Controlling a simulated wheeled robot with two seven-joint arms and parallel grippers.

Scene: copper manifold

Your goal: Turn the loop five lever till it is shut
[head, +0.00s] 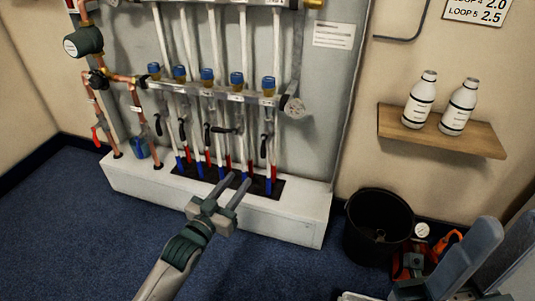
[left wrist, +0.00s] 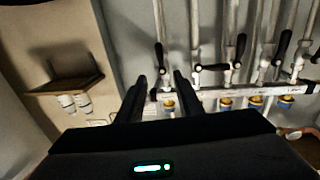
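The copper manifold's lower bar (head: 225,94) carries a row of black levers under blue caps. The rightmost lever (head: 264,146), which I take for loop five, hangs roughly in line with its pipe. In the left wrist view, which is upside down, it is the leftmost lever (left wrist: 160,56), also along its pipe. My left gripper (head: 239,179) is open and empty, in front of and below the levers. In the left wrist view its fingertips (left wrist: 160,78) stand either side of that lever's line, apparently short of it. My right gripper (head: 506,228) appears open and empty at the lower right.
The neighbouring lever (head: 223,130) lies crosswise to its pipe. A white plinth (head: 290,227) runs below the manifold. A black bucket (head: 378,228) and red and orange equipment (head: 445,243) stand right. A wooden shelf (head: 470,139) holds two white bottles. Blue carpet (head: 75,235) is clear at left.

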